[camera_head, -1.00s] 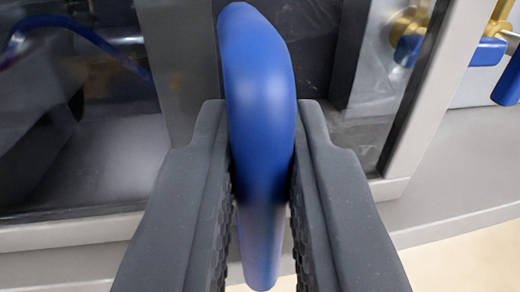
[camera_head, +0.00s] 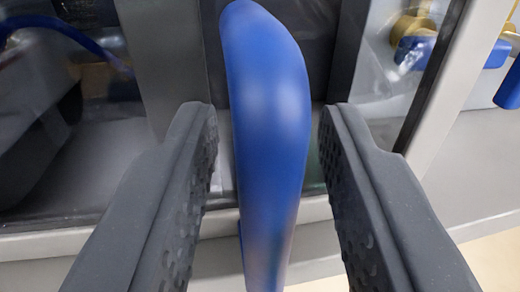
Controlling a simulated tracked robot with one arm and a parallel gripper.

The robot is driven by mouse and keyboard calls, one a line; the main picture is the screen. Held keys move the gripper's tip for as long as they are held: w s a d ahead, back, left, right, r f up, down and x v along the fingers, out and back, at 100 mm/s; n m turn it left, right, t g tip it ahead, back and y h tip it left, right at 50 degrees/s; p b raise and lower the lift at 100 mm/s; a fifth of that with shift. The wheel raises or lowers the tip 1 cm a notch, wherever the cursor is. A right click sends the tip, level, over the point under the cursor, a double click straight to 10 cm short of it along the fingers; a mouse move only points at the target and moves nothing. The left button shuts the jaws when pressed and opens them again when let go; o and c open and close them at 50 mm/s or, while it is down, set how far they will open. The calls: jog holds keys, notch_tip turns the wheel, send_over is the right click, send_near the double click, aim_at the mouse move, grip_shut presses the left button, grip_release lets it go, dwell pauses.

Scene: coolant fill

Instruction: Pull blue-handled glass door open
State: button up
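The blue door handle (camera_head: 268,110) stands upright in the middle of the view, close to the camera. My gripper (camera_head: 268,125) is open, with one dark textured finger on each side of the handle. A gap shows between the handle and both fingers, so neither touches it. The glass door (camera_head: 75,190) has a grey frame and lies behind the handle. A frame post (camera_head: 165,60) runs up left of the handle. The lower end of the handle is blurred and runs out of the bottom of the picture.
Behind the glass at left are a blue hose (camera_head: 70,30) and a dark shape (camera_head: 35,140). At upper right are a brass fitting with a blue part (camera_head: 415,45) and other blue handles (camera_head: 508,85). Pale floor (camera_head: 495,262) shows at lower right.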

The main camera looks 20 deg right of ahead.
jog(key=shift+s, duration=0.15)
jog(key=b+v, duration=0.2)
jog(key=v, duration=1.1)
jog(key=shift+s+a, duration=0.2)
